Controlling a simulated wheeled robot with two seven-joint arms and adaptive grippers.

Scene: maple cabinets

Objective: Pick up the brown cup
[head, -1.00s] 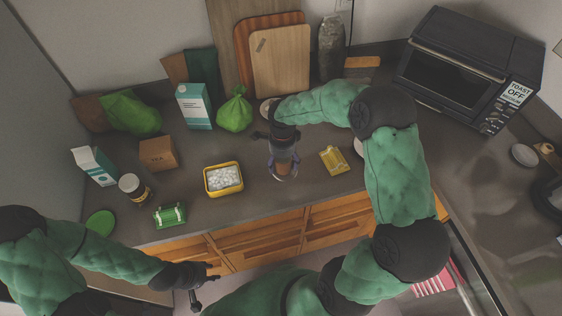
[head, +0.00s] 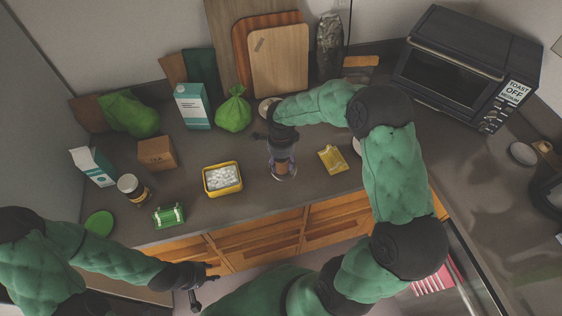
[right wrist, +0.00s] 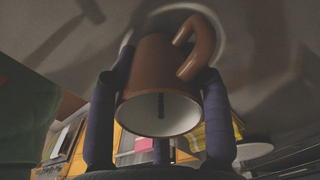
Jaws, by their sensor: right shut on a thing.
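The brown cup (right wrist: 152,66) shows in the right wrist view between the fingers of my right gripper (right wrist: 160,105), with its handle at the upper right and its pale inside facing the camera. In the head view the brown cup (head: 283,167) is partly hidden under my right gripper (head: 283,158), over the counter's front part. My right gripper is shut on the cup. A pale ring on the counter shows around the cup. I cannot tell whether the cup touches the counter. My left gripper (head: 205,284) is low in front of the drawers, away from the cup; its fingers look spread and empty.
A yellow tub (head: 222,191) with white contents stands left of the cup, and a yellow packet (head: 333,160) lies to its right. A green bag (head: 234,111) and a carton (head: 193,107) stand behind. A toaster oven (head: 468,66) is at the back right.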

